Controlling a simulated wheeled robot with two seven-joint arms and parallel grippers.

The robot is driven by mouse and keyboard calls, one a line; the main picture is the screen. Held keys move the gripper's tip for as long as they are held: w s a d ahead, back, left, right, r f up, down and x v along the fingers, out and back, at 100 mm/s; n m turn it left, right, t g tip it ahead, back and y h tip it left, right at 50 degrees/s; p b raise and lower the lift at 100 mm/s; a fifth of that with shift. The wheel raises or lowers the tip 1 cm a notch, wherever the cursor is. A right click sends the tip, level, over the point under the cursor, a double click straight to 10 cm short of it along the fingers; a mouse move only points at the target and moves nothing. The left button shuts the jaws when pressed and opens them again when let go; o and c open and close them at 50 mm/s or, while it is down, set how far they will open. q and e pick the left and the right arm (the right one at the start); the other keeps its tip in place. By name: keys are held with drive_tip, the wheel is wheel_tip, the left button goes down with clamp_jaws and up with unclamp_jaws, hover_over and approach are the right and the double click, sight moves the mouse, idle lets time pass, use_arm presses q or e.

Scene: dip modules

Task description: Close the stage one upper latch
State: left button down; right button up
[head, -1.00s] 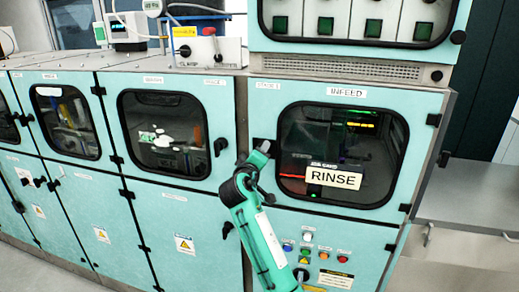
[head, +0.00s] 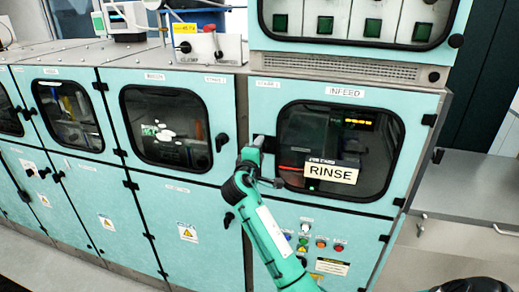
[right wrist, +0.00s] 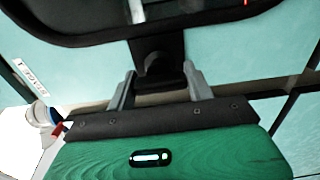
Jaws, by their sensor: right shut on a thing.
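The black latch (head: 259,139) is at the left edge of the turquoise infeed door (head: 300,90), left of its dark window. My right gripper (head: 253,146) is at this latch, its arm rising from the bottom of the head view and partly covering it. In the right wrist view the latch (right wrist: 157,60) sits between the two grey fingers of the gripper (right wrist: 158,88), just below the window frame. The gripper is shut on the latch. How far the latch is turned is hard to tell. My left gripper is out of view.
A RINSE sign (head: 332,170) is on the infeed window. Another black latch (head: 221,142) is on the neighbouring door to the left. Coloured buttons (head: 320,244) are on the panel below. A grey counter (head: 470,185) stands at the right.

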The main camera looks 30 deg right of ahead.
idle(0.3)
drive_tip(key=o, duration=1)
drive_tip(key=shift+s+a+f+b, duration=0.15)
drive_tip(key=shift+s+a+b, duration=0.1)
drive_tip(key=shift+a+b, duration=0.15)
drive_tip(key=shift+b+v, duration=2.6)
drive_tip(key=shift+v, duration=3.85)
